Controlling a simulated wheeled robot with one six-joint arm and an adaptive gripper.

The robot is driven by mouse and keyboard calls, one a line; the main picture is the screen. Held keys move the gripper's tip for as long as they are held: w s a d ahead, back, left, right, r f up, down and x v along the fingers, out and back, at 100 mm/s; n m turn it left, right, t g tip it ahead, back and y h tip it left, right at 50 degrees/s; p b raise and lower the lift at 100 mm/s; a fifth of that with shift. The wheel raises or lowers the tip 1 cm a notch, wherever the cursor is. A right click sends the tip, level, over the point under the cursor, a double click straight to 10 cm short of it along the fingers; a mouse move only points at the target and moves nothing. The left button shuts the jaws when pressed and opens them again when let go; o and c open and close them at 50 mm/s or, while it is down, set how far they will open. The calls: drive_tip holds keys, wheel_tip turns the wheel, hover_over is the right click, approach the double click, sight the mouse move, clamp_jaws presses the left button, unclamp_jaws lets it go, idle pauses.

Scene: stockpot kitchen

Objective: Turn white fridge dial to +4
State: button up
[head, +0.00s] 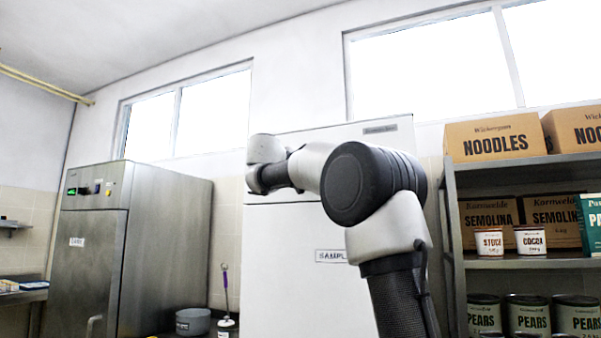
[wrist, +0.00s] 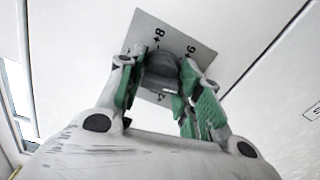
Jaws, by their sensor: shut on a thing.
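The white fridge (head: 285,235) stands upright in the middle of the head view, partly behind my arm, with a "SAMPL…" label on its door. In the wrist view its grey dial (wrist: 161,66) sits on a light grey scale plate (wrist: 190,35). I read +8 and +6 on the plate's upper part; other marks below are partly hidden by the fingers. My gripper (wrist: 160,78) has its green-padded fingers on either side of the dial, shut on it. The dial and fingers are hidden in the head view.
A steel cabinet (head: 95,250) with a green display stands on the left. A grey pot (head: 193,321) sits low between it and the fridge. A shelf (head: 530,171) with boxes and tins stands close on the right. Windows line the wall above.

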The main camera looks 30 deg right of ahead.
drive_tip(key=shift+m, duration=0.9)
drive_tip(key=o, duration=1)
drive_tip(key=v, duration=1.2)
